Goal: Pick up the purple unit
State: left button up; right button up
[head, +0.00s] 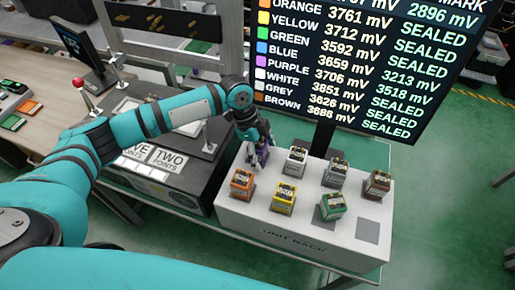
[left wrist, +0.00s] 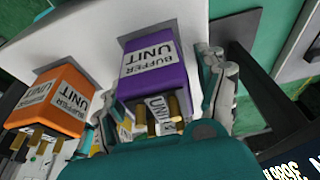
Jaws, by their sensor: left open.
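The purple unit (head: 262,156) stands on the white unit rack (head: 300,238), at the rack's back left. My left gripper (head: 255,140) is over it, coming down from above, and partly hides it. In the left wrist view the purple unit (left wrist: 155,68), with a "BUFFER UNIT" label and brass posts, sits between the fingers of the left gripper (left wrist: 162,95). The right-hand finger is beside it and the other finger is partly hidden. The jaws are open; I cannot tell whether either finger touches the unit. My right gripper is not in view.
The orange unit (head: 242,184) stands close by, also seen in the left wrist view (left wrist: 52,100). White (head: 296,161), yellow (head: 284,198), grey (head: 336,173), green (head: 332,206) and brown (head: 377,184) units share the rack. A grey pad (head: 367,231) is empty. A screen (head: 380,60) stands behind.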

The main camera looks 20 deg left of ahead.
pick_arm(q)
jog(key=c, duration=1.4)
jog(key=shift+o, duration=0.2)
jog(key=shift+w+r, duration=0.1)
jog(key=shift+r, duration=0.05)
